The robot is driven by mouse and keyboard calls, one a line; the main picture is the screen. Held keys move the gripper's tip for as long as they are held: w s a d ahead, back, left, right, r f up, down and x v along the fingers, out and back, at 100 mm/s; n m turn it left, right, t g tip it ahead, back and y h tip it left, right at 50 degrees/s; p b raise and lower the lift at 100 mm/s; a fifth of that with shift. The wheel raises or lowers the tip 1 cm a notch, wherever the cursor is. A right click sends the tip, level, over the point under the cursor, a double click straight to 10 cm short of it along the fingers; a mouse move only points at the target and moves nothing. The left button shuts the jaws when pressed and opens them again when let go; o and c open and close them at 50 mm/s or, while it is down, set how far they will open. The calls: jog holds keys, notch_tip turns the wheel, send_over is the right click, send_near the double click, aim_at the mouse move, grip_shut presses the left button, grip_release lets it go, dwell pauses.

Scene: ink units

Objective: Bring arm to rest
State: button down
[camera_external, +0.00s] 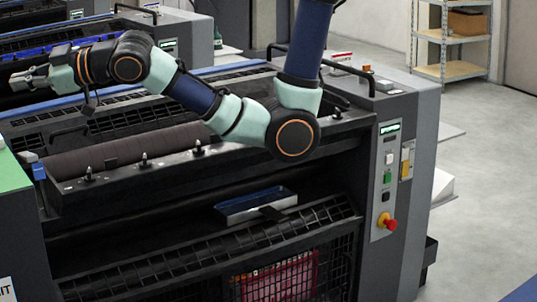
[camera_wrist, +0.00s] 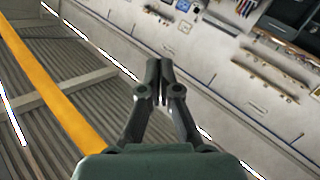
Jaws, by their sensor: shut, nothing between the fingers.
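My gripper (camera_external: 28,78) is at the far left end of my arm in the external view, pointing left and held above the machine. In the wrist view my gripper (camera_wrist: 160,70) shows its two dark fingers with their tips together and nothing between them. My arm hangs from above, bends at a low elbow over the front of the press, and runs back up to the left. The gripper touches nothing that I can see.
A large grey ink press (camera_external: 405,190) stands below my arm, with a dark roller (camera_external: 130,155), a blue-lined tray (camera_external: 255,205) and a red stop button (camera_external: 390,224). More press units stand behind. A shelf (camera_external: 452,40) is at the back right. Open floor lies right.

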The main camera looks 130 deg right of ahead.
jog(key=a+r+n+y+p, duration=0.1)
jog(key=a+r+y, duration=0.1)
jog(key=a, duration=0.7)
jog(key=s+a+r+n+y+p, duration=0.1)
jog(key=a+y, duration=0.4)
jog(key=a, duration=0.5)
jog(key=s+a+r+n+y, duration=0.1)
jog(key=a+r+y, duration=0.2)
jog(key=a, duration=0.6)
jog(key=shift+s+a+r+t+y+p, duration=0.15)
jog(key=shift+r+t+y+p, duration=0.25)
